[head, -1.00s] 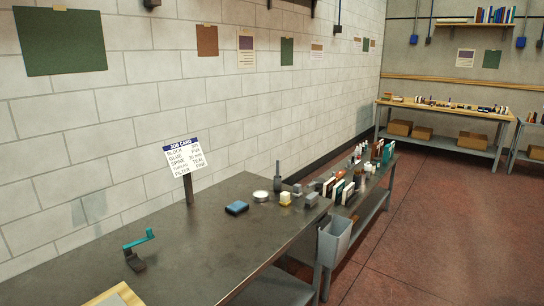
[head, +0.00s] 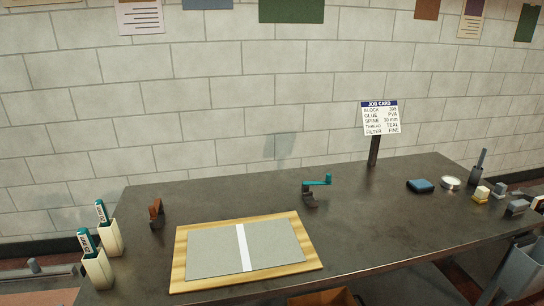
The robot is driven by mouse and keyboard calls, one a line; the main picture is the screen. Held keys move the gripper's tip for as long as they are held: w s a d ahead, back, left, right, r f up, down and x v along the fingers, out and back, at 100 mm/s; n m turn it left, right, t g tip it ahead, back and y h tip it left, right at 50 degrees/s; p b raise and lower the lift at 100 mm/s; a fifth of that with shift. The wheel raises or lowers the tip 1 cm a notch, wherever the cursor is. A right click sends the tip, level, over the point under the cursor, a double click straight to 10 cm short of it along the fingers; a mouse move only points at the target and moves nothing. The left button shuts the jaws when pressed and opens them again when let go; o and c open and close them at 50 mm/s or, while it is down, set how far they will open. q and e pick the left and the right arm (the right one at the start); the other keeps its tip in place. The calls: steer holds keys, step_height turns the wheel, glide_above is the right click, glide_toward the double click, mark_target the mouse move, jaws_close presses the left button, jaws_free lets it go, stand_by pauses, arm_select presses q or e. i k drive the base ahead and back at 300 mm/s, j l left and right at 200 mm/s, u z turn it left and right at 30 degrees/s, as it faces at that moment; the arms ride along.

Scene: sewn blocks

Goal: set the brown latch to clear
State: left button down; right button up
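A small brown piece (head: 156,211), which looks like the brown latch, stands on a dark base at the left part of the dark workbench (head: 350,222). Its brown part stands roughly upright, tilted a little. It is too small to read any marking or setting on it. A teal-armed lever (head: 318,184) on a dark base stands at the middle of the bench, its arm pointing right. Neither of my grippers is in view.
A wooden board (head: 300,262) with grey covers and a white strip lies at the front. Two cream holders (head: 97,270) with teal-labelled items stand at the left end. A job card (head: 380,117) stands at the back.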

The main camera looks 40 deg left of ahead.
mark_target(154, 210)
steer(key=u, duration=2.1)
